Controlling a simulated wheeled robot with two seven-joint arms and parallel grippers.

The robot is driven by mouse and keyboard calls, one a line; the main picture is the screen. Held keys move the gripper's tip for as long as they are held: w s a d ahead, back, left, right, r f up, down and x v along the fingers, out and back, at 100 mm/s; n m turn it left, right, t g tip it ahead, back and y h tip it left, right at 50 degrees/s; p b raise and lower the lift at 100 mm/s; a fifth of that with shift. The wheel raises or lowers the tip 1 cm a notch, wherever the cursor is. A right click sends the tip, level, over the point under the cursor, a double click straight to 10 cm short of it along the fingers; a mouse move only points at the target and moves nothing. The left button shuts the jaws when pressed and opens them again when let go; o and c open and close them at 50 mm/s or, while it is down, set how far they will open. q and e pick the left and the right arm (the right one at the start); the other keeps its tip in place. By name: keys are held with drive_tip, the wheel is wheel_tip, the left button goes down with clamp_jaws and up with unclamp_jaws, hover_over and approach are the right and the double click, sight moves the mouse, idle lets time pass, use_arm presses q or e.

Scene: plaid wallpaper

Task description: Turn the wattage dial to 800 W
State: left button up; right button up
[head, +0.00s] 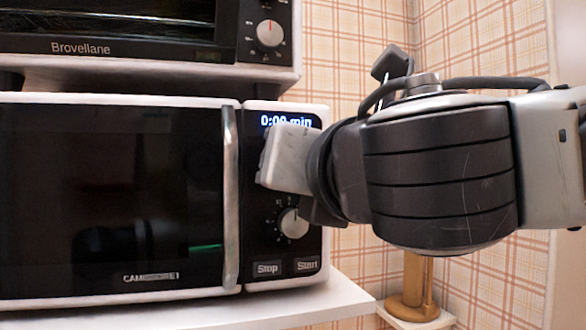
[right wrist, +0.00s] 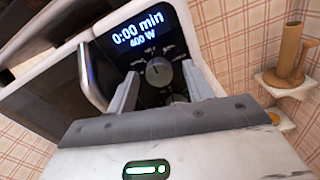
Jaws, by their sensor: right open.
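A microwave (head: 110,200) with a black front has a blue display (right wrist: 138,32) reading 0:00 min and 400 W. In the right wrist view, an upper round dial (right wrist: 158,71) sits below the display, with marks around it. My right gripper (right wrist: 159,69) is open, its fingers to the left and right of this dial; I cannot tell whether they touch it. In the head view my right gripper hides the upper dial. A lower dial (head: 293,223) shows beneath the gripper, above the Stop (head: 267,268) and Start (head: 306,265) buttons. My left gripper is not in view.
A toaster oven (head: 130,35) with its own dial (head: 270,33) stands above the microwave. The microwave's vertical handle (head: 230,195) is just left of the control panel. A wooden object (right wrist: 290,58) stands on a small shelf to the right.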

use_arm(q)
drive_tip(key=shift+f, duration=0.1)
use_arm(e)
drive_tip(key=shift+c, duration=0.3)
drive_tip(key=c, duration=0.9)
